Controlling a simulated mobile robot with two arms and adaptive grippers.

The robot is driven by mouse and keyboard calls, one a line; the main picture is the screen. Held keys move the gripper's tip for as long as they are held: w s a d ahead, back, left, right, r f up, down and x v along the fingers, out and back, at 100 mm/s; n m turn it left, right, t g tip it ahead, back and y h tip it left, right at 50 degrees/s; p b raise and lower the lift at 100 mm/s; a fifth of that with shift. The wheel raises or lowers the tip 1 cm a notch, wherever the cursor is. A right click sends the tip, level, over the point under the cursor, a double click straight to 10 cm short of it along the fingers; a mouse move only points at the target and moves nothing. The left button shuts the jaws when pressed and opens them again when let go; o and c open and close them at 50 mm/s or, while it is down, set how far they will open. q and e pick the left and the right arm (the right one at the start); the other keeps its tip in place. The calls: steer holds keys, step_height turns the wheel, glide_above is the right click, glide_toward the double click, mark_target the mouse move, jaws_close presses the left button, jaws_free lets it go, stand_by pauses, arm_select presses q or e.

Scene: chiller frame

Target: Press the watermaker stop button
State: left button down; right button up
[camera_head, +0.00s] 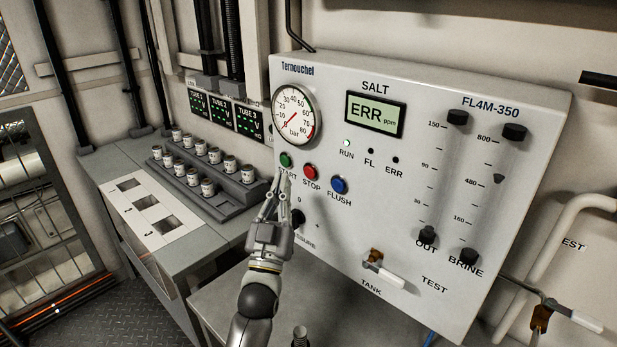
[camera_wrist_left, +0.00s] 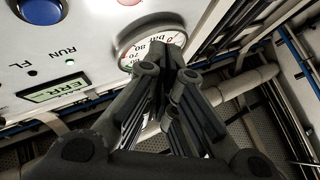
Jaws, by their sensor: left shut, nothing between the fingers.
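The red STOP button (camera_head: 310,171) is on the white watermaker panel (camera_head: 420,215), between the green START button (camera_head: 286,160) and the blue FLUSH button (camera_head: 339,184). My left gripper (camera_head: 283,178) is shut and empty. Its fingertips are just below START and to the left of STOP, over part of the START label; I cannot tell whether they touch the panel. In the left wrist view the fingers (camera_wrist_left: 172,60) cover part of the gauge (camera_wrist_left: 150,42). The red button (camera_wrist_left: 130,2) shows only at the top edge there, with the blue button (camera_wrist_left: 40,10) to its left.
The panel display (camera_head: 375,115) reads ERR, and the RUN light (camera_head: 347,143) is lit green. A black knob (camera_head: 297,218) is beside my gripper. A valve lever (camera_head: 384,272) sticks out lower right. A rack of small cans (camera_head: 207,187) stands on the left counter.

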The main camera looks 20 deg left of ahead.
mark_target(310, 172)
arm_select(q)
steer(key=shift+w+d+b, duration=0.15)
steer(key=shift+w+d, duration=0.1)
steer(key=shift+w, duration=0.45)
steer(key=shift+w+d+b, duration=0.2)
steer(key=shift+w+d, duration=0.05)
steer(key=shift+w, duration=0.4)
steer(key=shift+w+d+b, duration=0.15)
steer(key=shift+w+d, duration=0.1)
steer(key=shift+w, duration=0.45)
steer(key=shift+w+d, duration=0.15)
steer(key=shift+w, duration=0.25)
steer(key=shift+w+d, duration=0.15)
steer(key=shift+w, duration=0.3)
stand_by(0.5)
steer(key=shift+s, duration=0.1)
steer(key=shift+s+a, duration=0.3)
steer(key=shift+s, duration=0.45)
